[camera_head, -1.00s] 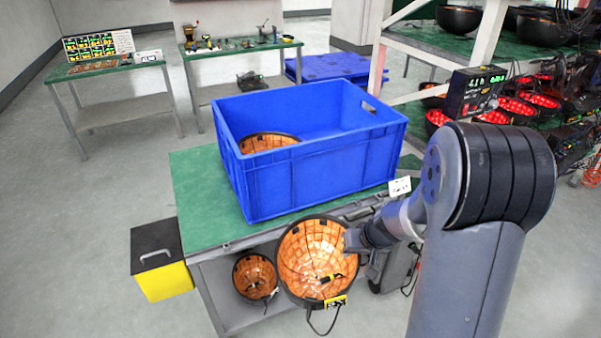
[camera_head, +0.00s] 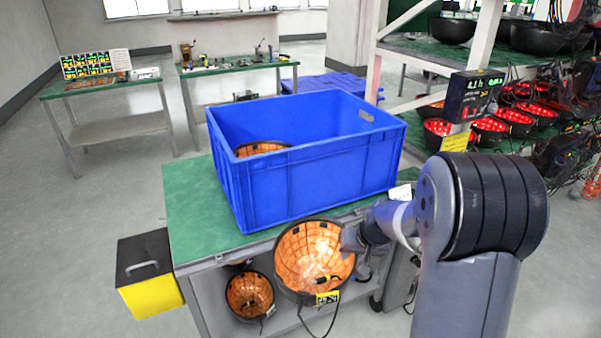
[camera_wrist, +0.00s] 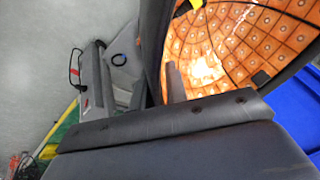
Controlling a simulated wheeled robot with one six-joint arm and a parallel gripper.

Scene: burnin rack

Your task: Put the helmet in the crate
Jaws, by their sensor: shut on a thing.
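My gripper (camera_head: 352,240) is shut on the rim of a helmet (camera_head: 312,258), a dark shell with an orange tiled lining, a yellow tag and a hanging cable. The helmet is held in front of the table's near edge, lower than the crate's rim, its open side facing the camera. In the wrist view the helmet's lining (camera_wrist: 250,45) fills the upper right beside the fingers. The blue crate (camera_head: 310,180) stands on the green table (camera_head: 190,205). Another helmet (camera_head: 258,148) lies inside the crate at its left; the crate wall hides part of it.
A further helmet (camera_head: 250,295) sits on the shelf under the table. A black and yellow box (camera_head: 150,270) stands on the floor at left. A rack (camera_head: 440,50) with helmets and red lights stands at right. The table's left strip is clear.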

